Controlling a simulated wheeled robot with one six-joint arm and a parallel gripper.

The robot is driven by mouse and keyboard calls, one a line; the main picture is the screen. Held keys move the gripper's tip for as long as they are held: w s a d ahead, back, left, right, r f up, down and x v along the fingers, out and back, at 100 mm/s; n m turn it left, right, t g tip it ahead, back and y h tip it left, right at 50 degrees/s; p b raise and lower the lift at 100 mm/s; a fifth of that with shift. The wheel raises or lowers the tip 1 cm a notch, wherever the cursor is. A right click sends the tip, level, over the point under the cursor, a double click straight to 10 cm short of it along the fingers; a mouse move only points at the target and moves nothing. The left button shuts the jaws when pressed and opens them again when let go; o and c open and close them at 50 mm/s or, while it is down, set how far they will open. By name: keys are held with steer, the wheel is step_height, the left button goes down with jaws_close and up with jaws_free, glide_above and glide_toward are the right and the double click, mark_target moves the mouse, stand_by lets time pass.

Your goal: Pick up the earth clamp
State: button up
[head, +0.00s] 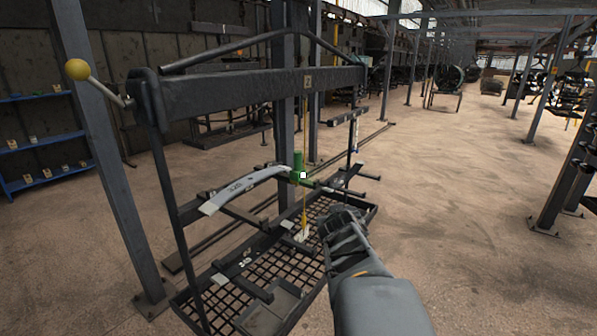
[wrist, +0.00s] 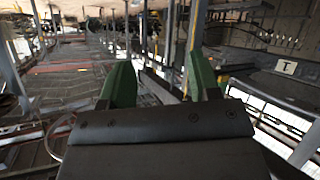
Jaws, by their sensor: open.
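A small green upright piece (head: 298,162) with a white square on it stands by the right end of a pale curved leaf spring on the rack, beside a thin yellow upright line. It may be the earth clamp; I cannot tell for sure. My gripper (wrist: 160,78) is open, its two green fingers apart with nothing seen held between them in the wrist view. In the head view my dark wrist is in front of the rack, right of and below the green piece, apart from it. The fingertips are not clear there.
The dark rack frame (head: 250,90) has a top beam and side posts, with a grated tray (head: 215,290) low down. Pale leaf spring (head: 235,188) lies across its bars. Blue shelves (head: 45,140) stand at the left. The floor (head: 480,260) to the right is clear.

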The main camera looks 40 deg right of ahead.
step_height(320, 180, up, 5)
steer(key=w+d+n+t, duration=0.1)
steer(key=w+d+t, duration=0.1)
steer(key=t, duration=0.2)
steer(key=n+t+y, duration=0.2)
steer(key=t+y, duration=0.2)
glide_toward(299, 163)
steer(key=x, duration=0.5)
steer(key=shift+w+d+f, duration=0.15)
steer(key=shift+d+f, duration=0.1)
steer(key=shift+d, duration=0.05)
steer(key=shift+a+r+x, duration=0.1)
steer(key=shift+x, duration=1.35)
steer(key=shift+a+r+x, duration=0.1)
steer(key=shift+x, duration=1.35)
jaws_close()
